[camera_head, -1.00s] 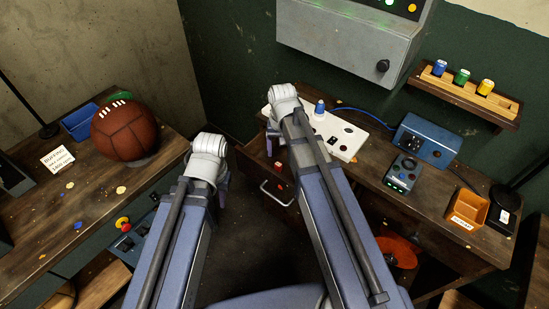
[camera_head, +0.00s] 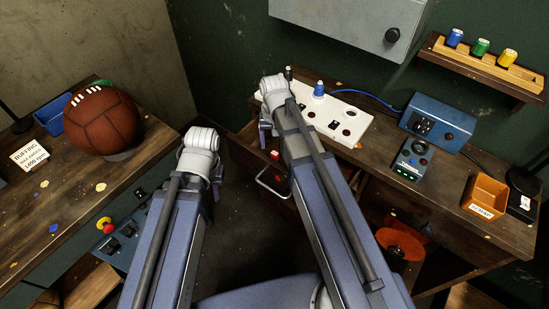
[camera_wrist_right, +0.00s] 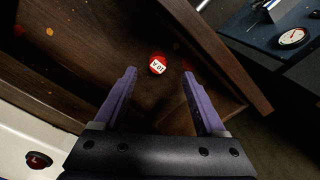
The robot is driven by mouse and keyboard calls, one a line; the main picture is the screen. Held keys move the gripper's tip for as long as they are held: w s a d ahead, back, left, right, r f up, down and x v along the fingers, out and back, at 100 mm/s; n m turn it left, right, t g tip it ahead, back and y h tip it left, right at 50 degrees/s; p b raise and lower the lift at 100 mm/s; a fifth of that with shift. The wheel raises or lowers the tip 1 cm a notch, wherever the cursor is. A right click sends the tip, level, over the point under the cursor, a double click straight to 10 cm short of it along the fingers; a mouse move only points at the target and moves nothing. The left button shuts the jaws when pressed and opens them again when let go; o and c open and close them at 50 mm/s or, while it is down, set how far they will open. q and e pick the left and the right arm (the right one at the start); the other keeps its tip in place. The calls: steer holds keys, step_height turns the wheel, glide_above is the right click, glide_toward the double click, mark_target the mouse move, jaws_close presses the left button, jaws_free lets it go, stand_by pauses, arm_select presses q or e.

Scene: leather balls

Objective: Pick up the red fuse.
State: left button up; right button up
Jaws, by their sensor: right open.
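The red fuse (camera_wrist_right: 158,64) has a pale label that seems to read 10A. It lies in the open wooden drawer, and a small red piece that looks like it shows there in the head view (camera_head: 275,155). My right gripper (camera_wrist_right: 159,77) is open above the drawer, with the fuse just beyond and between its purple fingertips. No contact shows. In the head view my right gripper (camera_head: 265,133) is partly hidden by its wrist. My left gripper (camera_head: 216,184) hangs left of the drawer, its jaws mostly hidden behind its wrist.
The drawer's metal handle (camera_head: 270,188) faces the floor gap. A white panel (camera_head: 345,122), blue box (camera_head: 437,123) and orange bin (camera_head: 484,196) stand on the bench. A rack (camera_head: 485,66) holds blue, green and yellow fuses. A leather ball (camera_head: 103,122) sits on the left bench.

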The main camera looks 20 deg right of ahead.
mark_target(275, 154)
steer(key=shift+w+d+f+b, duration=0.1)
steer(key=shift+f+b, duration=1.75)
steer(key=shift+f, duration=0.1)
steer(key=shift+w+d+f+b, duration=0.1)
steer(key=shift+f+b, duration=1.7)
steer(key=shift+f, duration=0.15)
steer(key=shift+r, duration=0.1)
jaws_close()
